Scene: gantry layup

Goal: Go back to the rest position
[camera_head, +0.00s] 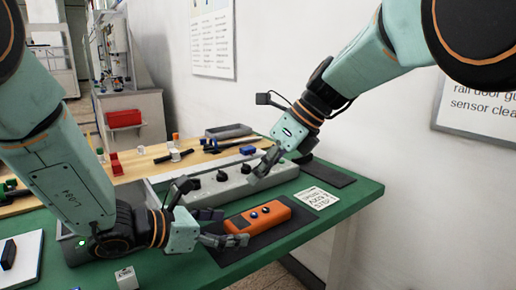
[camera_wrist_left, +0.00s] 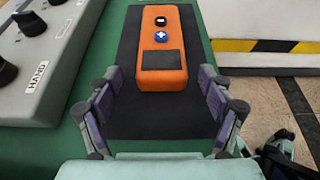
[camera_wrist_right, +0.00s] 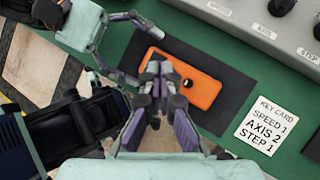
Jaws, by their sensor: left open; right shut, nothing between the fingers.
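My left gripper (camera_head: 215,221) is open and empty at the near end of the orange handheld device (camera_head: 258,217), which lies on a black mat (camera_head: 228,256) on the green table. In the left wrist view the open fingers (camera_wrist_left: 160,108) stand on either side of the mat, with the device (camera_wrist_left: 162,62) ahead and apart from them. My right gripper (camera_head: 266,163) is shut and empty, above the grey control panel's front side in the head view. In the right wrist view its closed fingertips (camera_wrist_right: 158,75) overlap the device (camera_wrist_right: 192,82); contact cannot be told.
The grey panel with black knobs (camera_head: 222,176) lies behind the mat. A printed key card (camera_head: 316,198) lies to the right on the green table (camera_head: 345,205). A wooden surface (camera_head: 135,165) with small parts stands behind. A white wall rises at right.

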